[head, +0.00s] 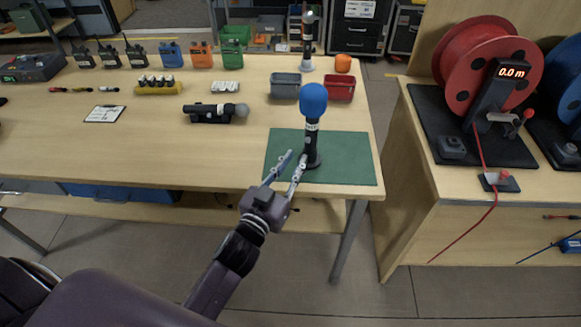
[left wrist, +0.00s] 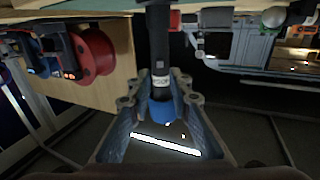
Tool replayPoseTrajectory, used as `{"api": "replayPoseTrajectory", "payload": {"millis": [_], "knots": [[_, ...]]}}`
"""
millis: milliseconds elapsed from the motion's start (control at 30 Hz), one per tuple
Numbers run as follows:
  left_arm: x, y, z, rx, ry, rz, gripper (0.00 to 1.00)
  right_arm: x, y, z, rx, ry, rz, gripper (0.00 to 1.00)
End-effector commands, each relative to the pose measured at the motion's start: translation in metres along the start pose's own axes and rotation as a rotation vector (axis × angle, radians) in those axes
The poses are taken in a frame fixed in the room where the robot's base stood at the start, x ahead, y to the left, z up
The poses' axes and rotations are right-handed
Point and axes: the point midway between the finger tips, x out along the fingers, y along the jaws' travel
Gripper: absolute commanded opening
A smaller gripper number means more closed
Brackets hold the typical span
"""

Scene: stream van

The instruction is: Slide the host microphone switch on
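A black microphone with a blue foam top (head: 313,100) stands upright on a green mat (head: 350,160) at the table's front right corner. A white label is on its body; I cannot make out its switch or its state. My left gripper (head: 297,155) is open and empty, its fingertips just left of and close to the microphone's lower body. In the left wrist view, which looks upside down, the microphone (left wrist: 158,45) lies in line with the gap between the fingers (left wrist: 159,80); I cannot tell whether they touch it. My right gripper is not in view.
A second microphone (head: 212,112) with grey foam lies on a black cradle. Behind the mat stand a grey bin (head: 285,86) and a red bin (head: 340,88). A red cable reel (head: 470,70) stands on the right bench.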

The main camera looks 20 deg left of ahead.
Motion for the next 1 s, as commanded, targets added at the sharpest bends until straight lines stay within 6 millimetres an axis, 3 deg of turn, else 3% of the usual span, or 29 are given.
{"api": "replayPoseTrajectory", "payload": {"millis": [1000], "knots": [[0.059,0.0,0.0,0.0,0.0,-0.001,0.19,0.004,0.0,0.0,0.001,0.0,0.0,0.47]]}}
